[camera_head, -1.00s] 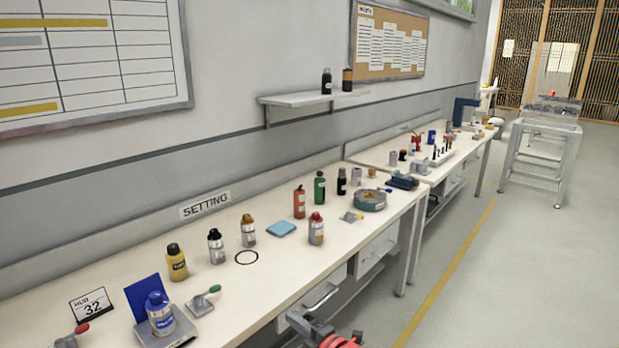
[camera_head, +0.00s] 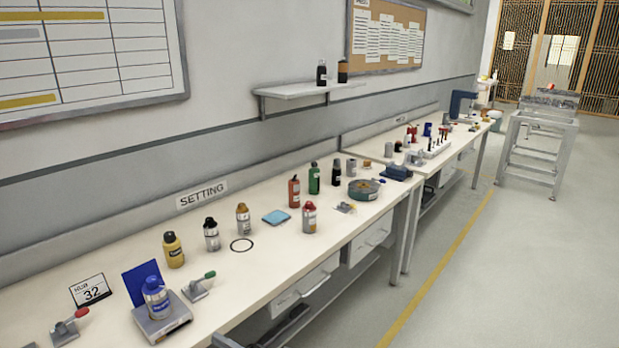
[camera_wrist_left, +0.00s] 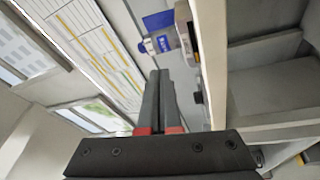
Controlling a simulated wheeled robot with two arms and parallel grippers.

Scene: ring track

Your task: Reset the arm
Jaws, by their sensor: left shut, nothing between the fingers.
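My left gripper (camera_wrist_left: 160,76) shows in the left wrist view. Its two long dark fingers, red at the base, lie together with nothing between them. Beyond the fingertips the wrist view shows the wall, the whiteboard and the edge of the bench, all tilted. In the head view, dark parts at the bottom edge below the bench front are too cut off to tell apart clearly. My right gripper is in neither view.
A long workbench (camera_head: 215,290) runs along the wall. A blue-capped bottle (camera_head: 156,300) stands on a scale (camera_head: 165,328). Several other bottles, a blue pad (camera_head: 276,217) and a round tin (camera_head: 362,190) stand further along.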

